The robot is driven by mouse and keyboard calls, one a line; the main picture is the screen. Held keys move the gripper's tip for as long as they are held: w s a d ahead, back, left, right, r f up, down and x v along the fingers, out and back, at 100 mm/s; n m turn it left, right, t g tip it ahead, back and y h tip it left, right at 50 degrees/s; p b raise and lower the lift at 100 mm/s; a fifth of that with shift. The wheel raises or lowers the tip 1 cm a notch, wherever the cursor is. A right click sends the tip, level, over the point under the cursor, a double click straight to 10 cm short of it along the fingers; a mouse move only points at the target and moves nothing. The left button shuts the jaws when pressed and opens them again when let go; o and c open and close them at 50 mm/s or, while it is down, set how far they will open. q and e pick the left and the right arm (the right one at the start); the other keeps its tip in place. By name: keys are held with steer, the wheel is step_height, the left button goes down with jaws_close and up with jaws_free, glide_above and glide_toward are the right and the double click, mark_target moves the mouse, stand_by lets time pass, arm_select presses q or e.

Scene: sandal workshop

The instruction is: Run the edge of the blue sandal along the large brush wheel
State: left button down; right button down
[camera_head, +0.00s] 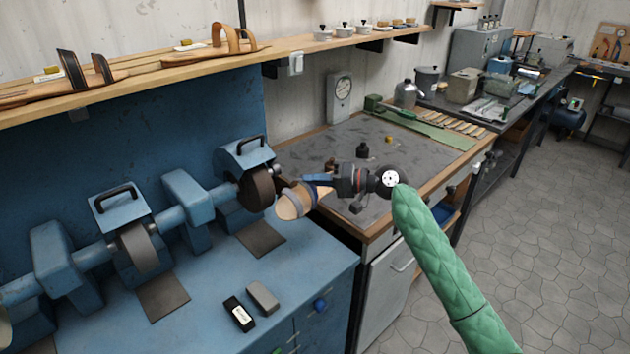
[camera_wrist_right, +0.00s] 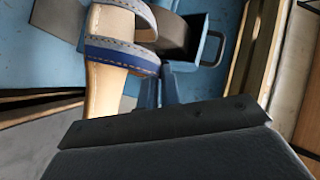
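The blue sandal (camera_head: 292,204) has a tan sole with grey and blue straps. It is in the air at the right end of the machine, its toe end pointing down-left. My right gripper (camera_head: 314,180) is shut on it. The sandal also shows in the right wrist view (camera_wrist_right: 106,82), where the blue fingers (camera_wrist_right: 160,90) meet its right edge. The large brush wheel (camera_head: 258,188), dark brown, is just left of the sandal; it also shows behind the strap in the wrist view (camera_wrist_right: 171,38). I cannot tell whether they touch. My left gripper is not in view.
A second, greyer wheel (camera_head: 138,250) is further left on the blue machine. A grey-topped workbench (camera_head: 350,140) with small items stands behind the gripper.

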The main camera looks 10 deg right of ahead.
steer(key=shift+w+a+r, duration=0.1)
steer(key=shift+w+a, duration=0.1)
steer(key=shift+w, duration=0.1)
stand_by(0.9)
stand_by(0.6)
steer(key=shift+s+a, duration=0.2)
steer(key=shift+s, duration=0.2)
steer(key=shift+s+a, duration=0.1)
steer(key=shift+s, duration=0.2)
steer(key=shift+s+a, duration=0.15)
steer(key=shift+a, duration=0.05)
steer(key=shift+s, duration=0.1)
steer(key=shift+d, duration=0.15)
steer(key=shift+f, duration=0.2)
stand_by(0.5)
steer(key=shift+d+g+y+b, duration=0.1)
steer(key=shift+g+y+b, duration=0.2)
steer(key=shift+g+b, duration=0.15)
